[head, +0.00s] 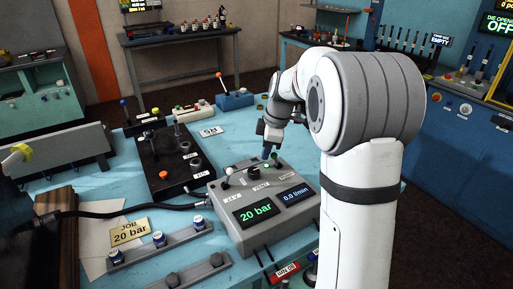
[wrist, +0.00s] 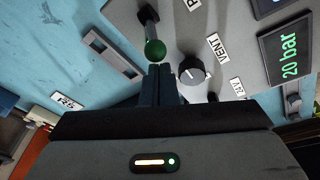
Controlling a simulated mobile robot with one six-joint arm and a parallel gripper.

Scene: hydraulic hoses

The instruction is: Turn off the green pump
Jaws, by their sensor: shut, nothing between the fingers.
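A grey pump box (head: 240,228) stands on the blue bench; its displays read "20 bar" and "0.0 l/min". A lever with a green ball (wrist: 155,50) sticks up from its far edge; the ball also shows small in the head view (head: 273,155). My gripper (wrist: 160,70) is shut and empty, its fingertips right by the green ball; I cannot tell whether they touch it. In the head view my gripper (head: 268,152) is over the far side of the box. A knob (wrist: 193,70) sits beside the fingers, by a VENT label (wrist: 217,47).
A black block with levers and knobs (head: 168,165) stands left of the box. A card reading "JOB 20 bar" (head: 129,231) and a rail with blue-topped fittings (head: 160,240) lie in front left. A black hose (head: 120,210) runs toward the box. A blue box with a red-tipped lever (head: 235,101) stands behind.

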